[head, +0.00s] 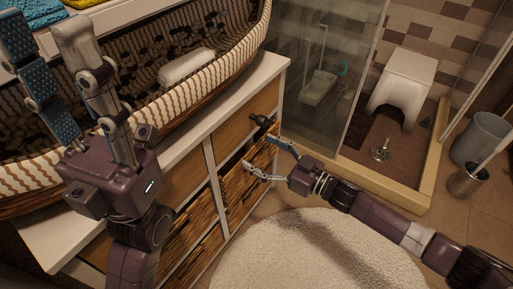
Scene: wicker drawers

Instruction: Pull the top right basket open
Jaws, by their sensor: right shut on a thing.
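The top right wicker basket (233,187) sits in the right column of the white-framed cabinet (214,171), below a wooden drawer front (232,130). My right gripper (259,153) is at the basket's upper front, one finger above the other, shut on it. The exact contact is small and partly hidden by the fingers. I cannot tell whether the basket stands out from the cabinet. My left gripper (43,38) is raised at the left in front of the cabinet top, fingers apart, empty.
A large striped woven basket (215,85) with a white rolled item (187,66) stands on the cabinet top. More wicker fronts (192,257) are at lower left. A round pale rug (315,255) lies in front. A glass shower (325,75) with a low ledge is at right.

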